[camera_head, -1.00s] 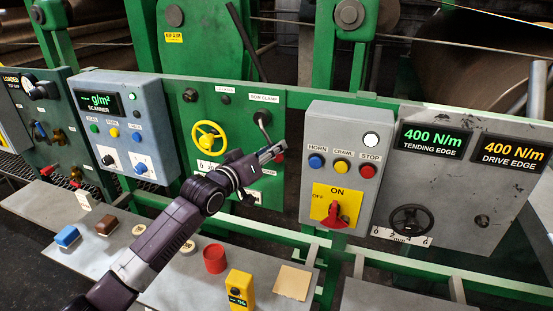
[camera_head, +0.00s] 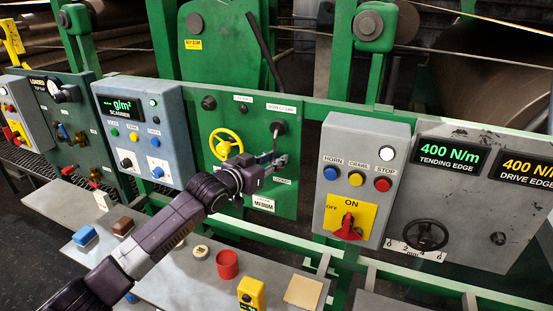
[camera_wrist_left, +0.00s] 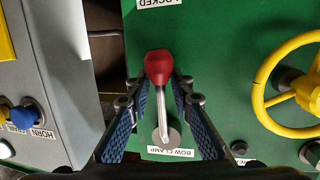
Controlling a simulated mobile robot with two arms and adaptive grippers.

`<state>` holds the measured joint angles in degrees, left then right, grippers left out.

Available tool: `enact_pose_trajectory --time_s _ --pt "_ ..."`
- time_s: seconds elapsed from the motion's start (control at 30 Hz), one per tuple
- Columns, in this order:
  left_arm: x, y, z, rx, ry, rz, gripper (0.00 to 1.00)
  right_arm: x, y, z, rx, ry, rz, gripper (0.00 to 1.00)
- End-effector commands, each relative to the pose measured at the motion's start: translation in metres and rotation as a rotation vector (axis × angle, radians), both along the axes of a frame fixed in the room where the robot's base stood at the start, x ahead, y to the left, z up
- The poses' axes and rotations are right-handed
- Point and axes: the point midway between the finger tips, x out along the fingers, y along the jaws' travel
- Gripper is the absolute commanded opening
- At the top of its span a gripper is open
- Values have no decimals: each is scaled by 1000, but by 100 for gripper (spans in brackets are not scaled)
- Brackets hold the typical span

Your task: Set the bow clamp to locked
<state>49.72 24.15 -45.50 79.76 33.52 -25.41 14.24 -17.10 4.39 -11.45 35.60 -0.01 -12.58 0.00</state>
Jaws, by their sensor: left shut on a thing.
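The bow clamp lever has a pivot (camera_head: 279,128) on the green panel (camera_head: 245,112), below its "BOW CLAMP" label. In the left wrist view, which is turned over, its metal shaft (camera_wrist_left: 164,112) ends in a red knob (camera_wrist_left: 159,66). The shaft points away from the "BOW CLAMP" label (camera_wrist_left: 170,153) toward the "LOCKED" label (camera_wrist_left: 158,3). In the head view the "LOCKED" label (camera_head: 282,181) is below the pivot. My left gripper (camera_head: 279,162) is shut on the lever near its knob, with blue-padded fingers on both sides (camera_wrist_left: 159,84). The knob is hidden in the head view. My right gripper is not in view.
A yellow handwheel (camera_head: 226,145) is just left of the lever. The grey scanner box (camera_head: 140,130) stands farther left. A grey box (camera_head: 352,150) with horn, crawl and stop buttons is to the right. A grey shelf (camera_head: 190,285) with loose items is below.

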Motion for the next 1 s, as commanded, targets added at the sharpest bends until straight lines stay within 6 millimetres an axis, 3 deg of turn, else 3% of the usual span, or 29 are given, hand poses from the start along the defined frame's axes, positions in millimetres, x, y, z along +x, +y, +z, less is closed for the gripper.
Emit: enact_pose_trajectory --time_s 0.33,0.37,0.5,0.83,1.0 --pt "0 2 -3 7 4 3 0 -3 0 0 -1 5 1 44" --pt "1 2 -3 7 4 3 24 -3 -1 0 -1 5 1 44" --pt "0 2 -2 6 3 3 37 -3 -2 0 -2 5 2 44" --pt "-2 2 0 3 1 2 37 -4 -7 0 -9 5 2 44" --pt "-14 10 1 4 2 3 37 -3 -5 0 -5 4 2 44"
